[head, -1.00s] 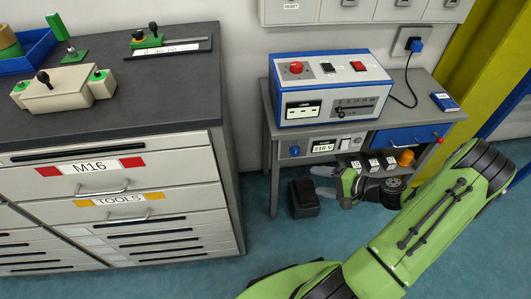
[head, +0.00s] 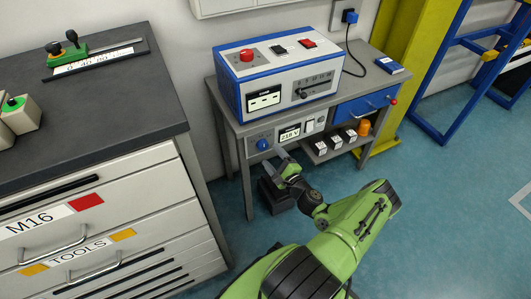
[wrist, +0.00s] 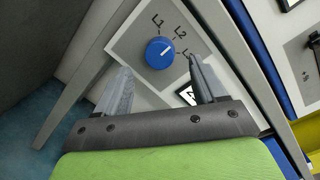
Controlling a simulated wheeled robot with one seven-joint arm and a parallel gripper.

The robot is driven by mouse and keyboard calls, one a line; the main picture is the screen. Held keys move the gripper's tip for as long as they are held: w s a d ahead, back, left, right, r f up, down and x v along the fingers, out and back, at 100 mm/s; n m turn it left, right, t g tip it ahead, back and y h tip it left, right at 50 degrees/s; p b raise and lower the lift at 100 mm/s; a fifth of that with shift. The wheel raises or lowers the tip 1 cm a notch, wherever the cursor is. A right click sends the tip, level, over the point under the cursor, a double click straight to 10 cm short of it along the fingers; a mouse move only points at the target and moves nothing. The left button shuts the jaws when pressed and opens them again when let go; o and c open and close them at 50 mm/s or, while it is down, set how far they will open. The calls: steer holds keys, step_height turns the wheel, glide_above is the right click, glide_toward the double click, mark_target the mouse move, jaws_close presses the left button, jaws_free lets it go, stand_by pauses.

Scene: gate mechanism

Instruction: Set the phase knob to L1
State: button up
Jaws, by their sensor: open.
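The round blue phase knob (wrist: 160,53) sits on a light panel in the wrist view, with L1, L2 and a partly hidden third label around its upper and right side. Its short white mark points right and slightly up, away from L1; I cannot tell exactly which label it meets. The knob (head: 262,144) also shows at the left of the bench's lower panel in the head view. My gripper (wrist: 159,65) is open and empty. Its fingers point at the panel, one on each side of the knob, apart from it. The right fingertip partly covers the third label.
A blue and white box (head: 277,75) with a red button and a slider stands on the grey bench. A voltage display (head: 289,133) is right of the knob. A blue drawer (head: 365,106) and a shelf with small blocks lie further right. A drawer cabinet (head: 150,165) stands left.

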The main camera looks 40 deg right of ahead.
mark_target(264, 147)
steer(key=w, duration=0.3)
steer(key=w+b, duration=0.1)
steer(key=shift+w+d, duration=0.35)
steer(key=shift+d, duration=0.05)
steer(key=c, duration=1.1)
